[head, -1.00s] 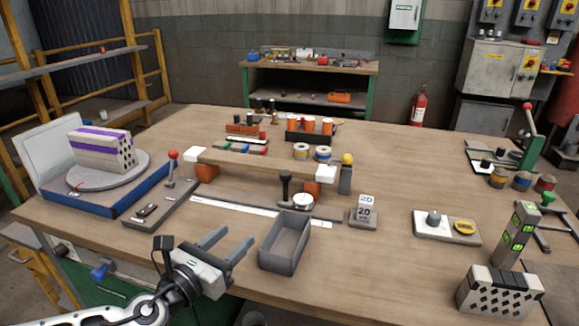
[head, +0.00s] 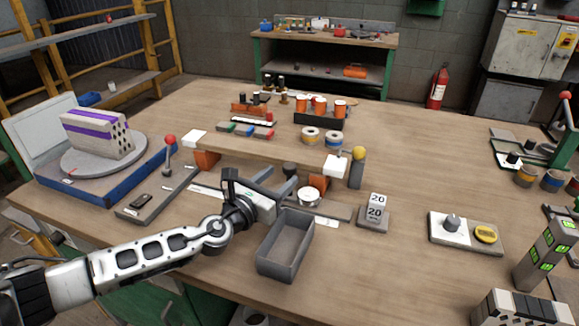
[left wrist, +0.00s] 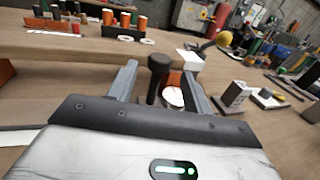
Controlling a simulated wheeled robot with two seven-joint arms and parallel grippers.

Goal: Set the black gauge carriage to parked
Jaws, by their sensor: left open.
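The black gauge carriage shows in the left wrist view as an upright post with a round knob (left wrist: 157,66), a white round dial (left wrist: 173,97) beside it. In the head view the dial (head: 310,196) shows on the slide rail (head: 338,211), near its right part; the knob is mostly hidden by my gripper. My left gripper (head: 284,180) is open, its fingers reaching toward the carriage. In the wrist view the knob stands between the two fingers (left wrist: 158,84), nearer the left one; I cannot tell whether it touches. My right gripper is not in view.
A long wooden beam on orange supports (head: 265,158) runs just behind the rail. A grey open bin (head: 285,245) stands close in front of my gripper. A yellow-topped post (head: 357,170) and number blocks (head: 375,212) stand to the right.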

